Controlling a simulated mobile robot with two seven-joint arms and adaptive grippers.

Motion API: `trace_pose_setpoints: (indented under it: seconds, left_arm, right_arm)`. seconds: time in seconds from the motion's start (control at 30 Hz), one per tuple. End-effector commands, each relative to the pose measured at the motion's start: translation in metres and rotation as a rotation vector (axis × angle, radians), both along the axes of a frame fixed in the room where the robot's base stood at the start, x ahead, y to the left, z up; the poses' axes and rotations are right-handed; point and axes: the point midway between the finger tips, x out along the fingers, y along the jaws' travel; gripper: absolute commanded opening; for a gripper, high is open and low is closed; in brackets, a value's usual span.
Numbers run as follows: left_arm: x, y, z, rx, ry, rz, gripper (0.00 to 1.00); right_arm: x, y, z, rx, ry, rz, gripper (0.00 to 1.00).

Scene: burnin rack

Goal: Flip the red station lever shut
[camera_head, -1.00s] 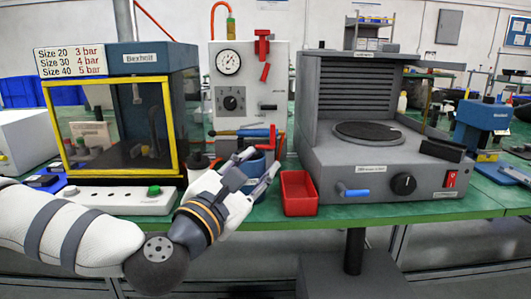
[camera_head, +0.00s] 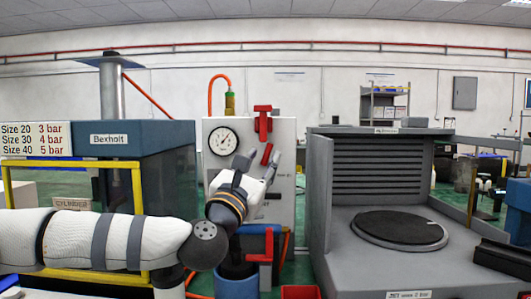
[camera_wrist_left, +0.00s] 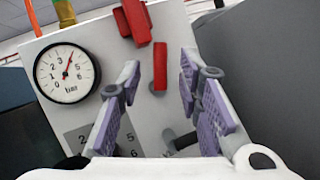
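The grey station panel (camera_head: 281,135) has a round pressure gauge (camera_head: 223,141) at its upper left. A short red lever (camera_head: 267,154) hangs slightly tilted on the panel, below a larger red fitting (camera_head: 263,122). In the wrist view the red lever (camera_wrist_left: 160,66) stands nearly upright between the spread fingers, below the red fitting (camera_wrist_left: 138,25). My left gripper (camera_head: 258,161) is open in front of the panel, beside the lever's lower end in the head view. Whether a finger touches the lever cannot be told. My right gripper is not in view.
A grey machine (camera_head: 376,255) with a round dark plate stands to the right. A yellow-framed case (camera_head: 138,205) stands left, behind my left arm. Below the gripper are a blue cup (camera_head: 237,286) and another red angled piece (camera_head: 262,247). A red bin (camera_head: 300,292) is at the lower edge.

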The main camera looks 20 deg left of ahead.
Motion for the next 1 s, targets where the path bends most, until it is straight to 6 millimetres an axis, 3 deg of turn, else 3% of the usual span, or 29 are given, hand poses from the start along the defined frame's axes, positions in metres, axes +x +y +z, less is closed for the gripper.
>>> trace_pose_setpoints:
  seconds: [0.2, 0.47, 0.6, 1.0]
  left_arm:
    - [0.024, -0.002, 0.009, 0.0, 0.0, -0.001, 0.32]
    - [0.026, -0.001, 0.009, -0.001, 0.001, -0.001, 0.32]
    - [0.025, -0.001, 0.009, -0.001, 0.001, -0.001, 0.01]
    - [0.025, -0.002, 0.011, 0.03, 0.008, -0.001, 0.0]
  right_arm:
    - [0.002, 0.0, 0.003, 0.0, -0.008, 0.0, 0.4]
    - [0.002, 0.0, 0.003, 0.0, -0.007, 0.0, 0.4]
    - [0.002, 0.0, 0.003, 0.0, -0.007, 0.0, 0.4]
    - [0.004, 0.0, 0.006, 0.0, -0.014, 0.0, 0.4]
